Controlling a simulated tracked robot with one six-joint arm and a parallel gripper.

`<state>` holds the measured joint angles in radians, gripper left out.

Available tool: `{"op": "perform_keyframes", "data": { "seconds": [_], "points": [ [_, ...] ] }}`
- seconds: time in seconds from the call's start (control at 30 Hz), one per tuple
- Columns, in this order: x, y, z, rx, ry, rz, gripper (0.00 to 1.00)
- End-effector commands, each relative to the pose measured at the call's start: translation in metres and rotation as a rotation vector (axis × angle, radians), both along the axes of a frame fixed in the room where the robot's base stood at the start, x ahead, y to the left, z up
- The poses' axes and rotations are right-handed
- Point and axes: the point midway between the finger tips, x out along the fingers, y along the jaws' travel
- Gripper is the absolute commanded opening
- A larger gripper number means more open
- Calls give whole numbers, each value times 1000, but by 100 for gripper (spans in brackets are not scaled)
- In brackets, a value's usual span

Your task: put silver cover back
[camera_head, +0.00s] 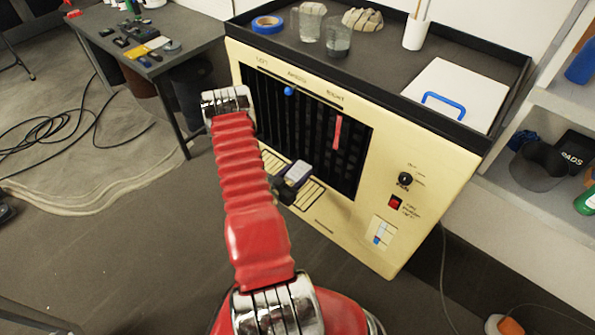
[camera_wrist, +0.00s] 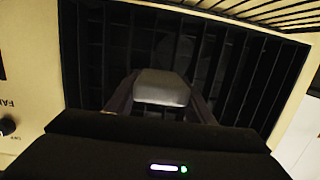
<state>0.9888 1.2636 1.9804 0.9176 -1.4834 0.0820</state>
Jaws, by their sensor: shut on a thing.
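My gripper (camera_head: 285,190) is in front of the cream heater's black grille (camera_head: 265,110), near its lower part. It is shut on a small silver-grey piece with rounded edges, which looks like the silver cover (camera_head: 298,173). In the wrist view, the cover (camera_wrist: 162,86) sits between my two dark fingers, with the dark grille slats (camera_wrist: 225,65) behind it. I cannot tell whether the cover touches the grille. The cream heater body (camera_head: 385,150) stands upright with a blue knob (camera_head: 288,91) and a red strip (camera_head: 337,132) on its grille.
The heater's dark top tray (camera_head: 375,62) holds blue tape (camera_head: 267,24), glass jars (camera_head: 338,36), a white cup (camera_head: 416,33) and a white panel with a blue handle (camera_head: 457,90). A tool table (camera_head: 185,35) stands back left. White shelves (camera_head: 550,200) are at right. Cables lie on the floor.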

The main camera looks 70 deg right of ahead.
Motion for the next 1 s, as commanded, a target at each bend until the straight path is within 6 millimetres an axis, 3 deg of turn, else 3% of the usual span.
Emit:
{"op": "perform_keyframes", "data": {
  "seconds": [0.23,0.47,0.77,1.0],
  "points": [
    [93,1,38,-4,-4,223,14],
    [189,23,80,-4,-3,464,14],
    [300,84,136,-5,-2,778,14],
    [373,154,181,-4,-2,1029,14]
  ]
}}
